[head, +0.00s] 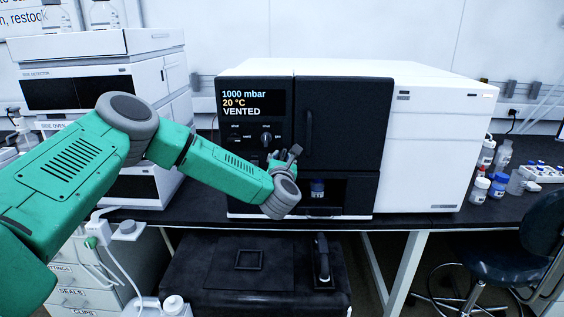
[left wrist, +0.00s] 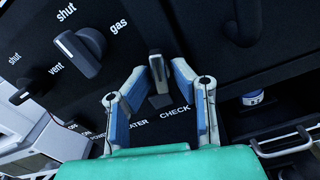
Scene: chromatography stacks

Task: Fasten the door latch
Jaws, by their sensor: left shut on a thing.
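The black instrument door (head: 345,120) on the white cabinet looks closed, with a dark vertical handle at its left side. My left gripper (head: 284,158) is at the lower right of the control panel, beside the door's left edge. In the left wrist view, my left gripper (left wrist: 160,72) is shut on a small grey lever (left wrist: 157,66) that stands up between its fingers, above the label CHECK. Whether this lever is the door latch I cannot tell. The gripper hides most of the lever in the head view. My right gripper is in neither view.
A rotary knob (left wrist: 80,52) marked shut, vent and gas sits left of the gripper. The display (head: 252,103) reads 1000 mbar, 20 °C, VENTED. A blue-capped vial (head: 318,187) stands in the recess below the door. Bottles (head: 497,186) stand on the bench at right.

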